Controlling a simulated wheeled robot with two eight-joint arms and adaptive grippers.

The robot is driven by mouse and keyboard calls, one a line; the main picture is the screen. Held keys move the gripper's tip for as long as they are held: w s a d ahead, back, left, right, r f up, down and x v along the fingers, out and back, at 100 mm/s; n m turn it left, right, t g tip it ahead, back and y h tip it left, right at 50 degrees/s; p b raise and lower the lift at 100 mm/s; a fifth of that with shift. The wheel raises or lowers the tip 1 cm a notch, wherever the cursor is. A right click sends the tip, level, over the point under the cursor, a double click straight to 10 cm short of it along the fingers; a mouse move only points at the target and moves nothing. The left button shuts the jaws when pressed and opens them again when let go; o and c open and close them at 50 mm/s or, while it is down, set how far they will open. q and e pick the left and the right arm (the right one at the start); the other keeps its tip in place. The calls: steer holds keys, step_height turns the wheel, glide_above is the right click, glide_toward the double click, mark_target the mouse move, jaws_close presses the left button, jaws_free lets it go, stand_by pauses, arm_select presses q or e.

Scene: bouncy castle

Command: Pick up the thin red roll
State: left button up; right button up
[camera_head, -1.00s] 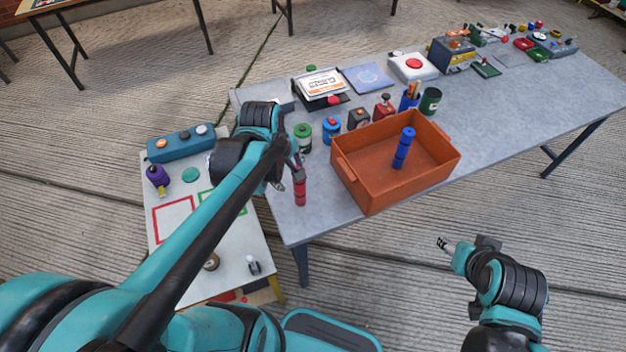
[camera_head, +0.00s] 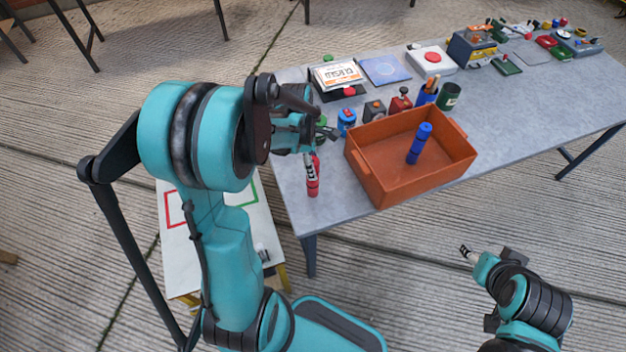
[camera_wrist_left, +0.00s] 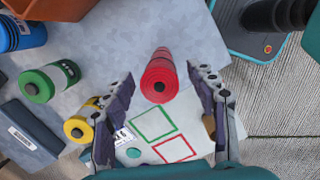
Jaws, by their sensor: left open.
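The thin red roll (camera_head: 313,180) stands upright on the grey table near its front left edge. In the left wrist view the red roll (camera_wrist_left: 160,79) lies between the spread fingers, slightly beyond their tips. My left gripper (camera_wrist_left: 157,82) is open, with a finger on each side of the roll and a visible space on both sides.
An orange bin (camera_head: 373,178) with a blue roll (camera_head: 418,145) inside stands right of the red roll. Green (camera_wrist_left: 47,82), yellow (camera_wrist_left: 84,122) and blue (camera_wrist_left: 20,34) rolls stand nearby. A white side table (camera_wrist_left: 190,130) with coloured squares is beside the grey table.

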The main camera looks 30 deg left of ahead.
arm_select(q)
steer(key=shift+w+f, duration=0.1)
steer(key=shift+f, duration=0.65)
steer(key=shift+r, duration=0.1)
jaws_close()
